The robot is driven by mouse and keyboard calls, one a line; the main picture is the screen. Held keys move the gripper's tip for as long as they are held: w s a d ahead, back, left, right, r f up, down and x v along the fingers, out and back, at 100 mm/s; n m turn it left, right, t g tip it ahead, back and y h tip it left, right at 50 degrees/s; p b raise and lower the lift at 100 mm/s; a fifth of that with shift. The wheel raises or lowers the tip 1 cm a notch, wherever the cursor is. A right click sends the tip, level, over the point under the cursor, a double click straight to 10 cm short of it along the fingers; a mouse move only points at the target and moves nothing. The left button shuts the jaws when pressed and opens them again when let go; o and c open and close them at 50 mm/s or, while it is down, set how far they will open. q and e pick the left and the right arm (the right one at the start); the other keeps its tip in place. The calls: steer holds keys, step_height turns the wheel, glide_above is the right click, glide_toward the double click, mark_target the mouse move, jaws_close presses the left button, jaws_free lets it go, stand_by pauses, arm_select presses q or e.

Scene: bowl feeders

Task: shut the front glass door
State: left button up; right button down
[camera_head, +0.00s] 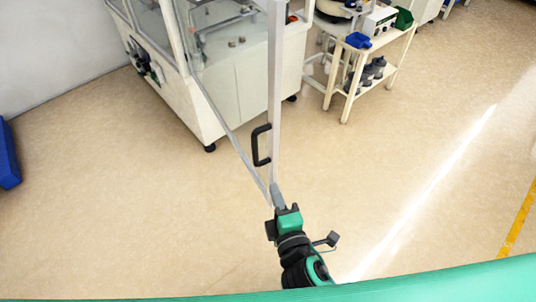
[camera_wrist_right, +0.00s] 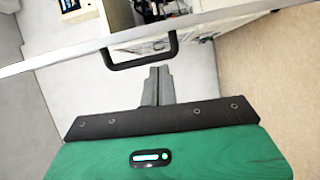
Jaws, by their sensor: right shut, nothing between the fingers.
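The front glass door stands open, swung out from the white machine (camera_head: 240,85) toward me. Its pale metal frame (camera_head: 275,90) and black handle (camera_head: 256,146) show in the head view. The handle (camera_wrist_right: 141,62) and the frame edge (camera_wrist_right: 215,20) also cross the upper part of the right wrist view. My right gripper (camera_head: 277,188) is shut and empty, at the lower outer end of the door in the head view. In the right wrist view its fingertips (camera_wrist_right: 157,70) point at the door just below the handle. I cannot tell whether they touch it. My left gripper is not in view.
A white cart (camera_head: 345,100) with blue and green bins stands right of the machine. A blue object (camera_head: 8,155) is at the left edge. The floor around the door is clear, with a yellow line (camera_head: 515,225) at the far right.

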step_height(320, 180, up, 3)
steer(key=p, duration=0.4)
glide_above(269, 154)
steer(key=a+v, duration=0.1)
steer(key=v, duration=0.3)
steer(key=shift+a+t, duration=0.2)
steer(key=shift+t, duration=0.2)
steer(key=shift+d, duration=0.15)
